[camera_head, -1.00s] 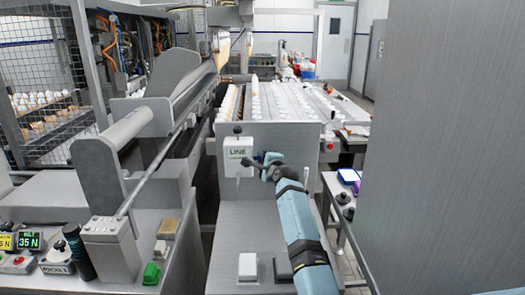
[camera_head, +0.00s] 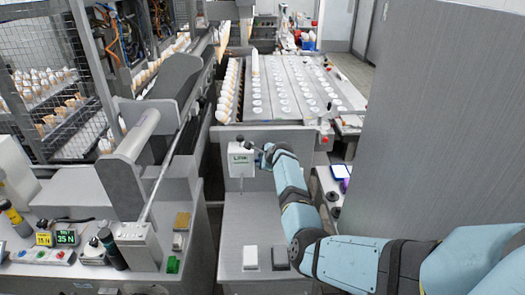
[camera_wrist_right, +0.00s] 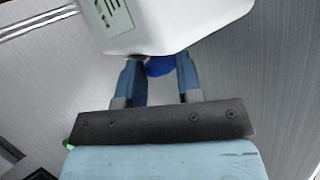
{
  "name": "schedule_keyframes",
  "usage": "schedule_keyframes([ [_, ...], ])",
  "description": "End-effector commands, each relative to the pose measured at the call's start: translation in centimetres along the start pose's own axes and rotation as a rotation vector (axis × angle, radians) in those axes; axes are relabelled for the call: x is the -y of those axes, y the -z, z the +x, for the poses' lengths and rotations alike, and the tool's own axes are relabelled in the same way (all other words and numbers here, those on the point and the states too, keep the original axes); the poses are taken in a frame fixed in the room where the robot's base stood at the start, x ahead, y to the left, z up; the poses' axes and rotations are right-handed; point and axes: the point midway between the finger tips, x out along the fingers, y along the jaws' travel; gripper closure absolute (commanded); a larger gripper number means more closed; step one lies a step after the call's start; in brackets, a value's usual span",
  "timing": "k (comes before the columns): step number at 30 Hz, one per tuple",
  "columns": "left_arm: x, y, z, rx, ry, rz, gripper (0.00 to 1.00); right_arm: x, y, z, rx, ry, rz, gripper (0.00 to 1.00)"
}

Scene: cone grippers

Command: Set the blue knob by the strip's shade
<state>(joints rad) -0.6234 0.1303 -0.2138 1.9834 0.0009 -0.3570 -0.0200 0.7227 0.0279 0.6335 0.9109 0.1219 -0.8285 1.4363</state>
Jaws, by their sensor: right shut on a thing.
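A blue knob (camera_wrist_right: 159,66) shows in the right wrist view, partly hidden under a white box (camera_wrist_right: 175,25). My right gripper (camera_wrist_right: 160,78) has one finger on each side of the knob and is shut on it. In the head view the white box (camera_head: 241,160) bears a pale label reading LINE, and my right gripper (camera_head: 262,156) is at its right side. The knob cannot be made out there. I cannot make out a strip for sure. My left gripper is not in view.
A grey panel (camera_head: 430,130) stands close on the right. A white switch (camera_head: 250,257) and a dark one sit on the plate below the box. A conveyor (camera_head: 290,85) lies behind.

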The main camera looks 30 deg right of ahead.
Motion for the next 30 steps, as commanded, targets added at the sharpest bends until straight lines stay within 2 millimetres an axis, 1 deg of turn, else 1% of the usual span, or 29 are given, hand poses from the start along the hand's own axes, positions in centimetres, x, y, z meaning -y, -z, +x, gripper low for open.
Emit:
schedule_keyframes([
  [1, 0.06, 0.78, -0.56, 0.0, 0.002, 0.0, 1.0, 0.63, -0.22, -0.38, -0.005, -0.027, 0.012, 0.91],
  [3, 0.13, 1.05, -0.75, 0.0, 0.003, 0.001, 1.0, 0.54, -0.16, -0.25, -0.013, -0.067, 0.028, 0.91],
  [7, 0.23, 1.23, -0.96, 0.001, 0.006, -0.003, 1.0, 0.52, -0.04, -0.11, -0.025, -0.125, 0.054, 0.91],
  [13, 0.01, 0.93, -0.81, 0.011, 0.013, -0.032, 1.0, 0.47, -0.03, 0.0, -0.035, -0.182, 0.077, 0.91],
  [20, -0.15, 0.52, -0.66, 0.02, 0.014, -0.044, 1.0, 0.49, 0.0, 0.04, -0.04, -0.201, 0.086, 0.91],
  [29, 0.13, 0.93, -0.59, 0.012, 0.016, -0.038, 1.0, 0.5, 0.02, 0.04, -0.04, -0.201, 0.086, 0.91],
  [30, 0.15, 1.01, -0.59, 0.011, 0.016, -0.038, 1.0, 0.5, 0.02, 0.04, -0.04, -0.201, 0.086, 0.62],
])
